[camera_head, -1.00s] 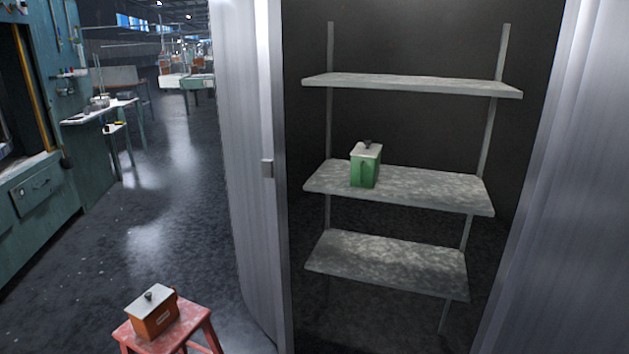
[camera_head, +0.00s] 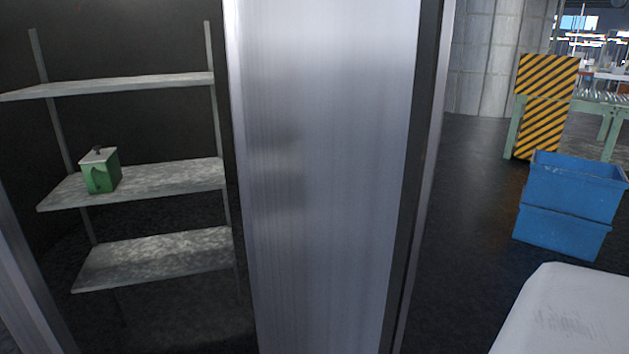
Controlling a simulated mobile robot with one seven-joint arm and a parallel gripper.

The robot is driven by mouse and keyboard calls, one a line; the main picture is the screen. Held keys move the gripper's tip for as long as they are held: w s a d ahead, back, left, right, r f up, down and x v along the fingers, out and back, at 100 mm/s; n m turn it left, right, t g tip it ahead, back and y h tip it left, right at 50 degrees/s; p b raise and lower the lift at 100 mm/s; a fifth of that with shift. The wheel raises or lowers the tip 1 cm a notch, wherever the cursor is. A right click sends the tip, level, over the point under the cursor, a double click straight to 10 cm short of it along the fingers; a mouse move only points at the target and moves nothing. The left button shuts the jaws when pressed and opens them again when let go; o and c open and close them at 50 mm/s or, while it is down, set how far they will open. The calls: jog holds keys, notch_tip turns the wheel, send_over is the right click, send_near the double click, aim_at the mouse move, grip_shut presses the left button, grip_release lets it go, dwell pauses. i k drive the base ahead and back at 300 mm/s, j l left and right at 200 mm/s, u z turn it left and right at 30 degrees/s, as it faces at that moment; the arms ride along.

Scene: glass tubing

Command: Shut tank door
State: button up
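The tank stands close in front, with its dark inside (camera_head: 140,45) open to view. A tall brushed-metal panel (camera_head: 330,170) stands upright at the right of the opening; I cannot tell whether it is the door or the tank wall. A narrow metal edge (camera_head: 25,290) shows at the lower left of the opening. No handle is visible now. My gripper is not in view.
Inside are grey shelves (camera_head: 160,258) and a green lidded canister (camera_head: 101,170). On the right are stacked blue crates (camera_head: 568,205) and a striped yellow-black barrier (camera_head: 545,110). A white rounded surface (camera_head: 570,315), unidentified, fills the lower right. Dark floor (camera_head: 465,215) lies between.

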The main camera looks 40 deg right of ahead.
aim_at(343, 101)
jog(key=k+l+z, duration=0.15)
jog(key=k+l, duration=0.15)
jog(key=k+l+z, duration=0.1)
jog(key=k+l, duration=0.2)
jog(key=l, duration=0.25)
jog(key=k+l+z, duration=0.15)
jog(key=k+l, duration=0.15)
jog(key=l, duration=0.75)
jog(key=j, duration=0.6)
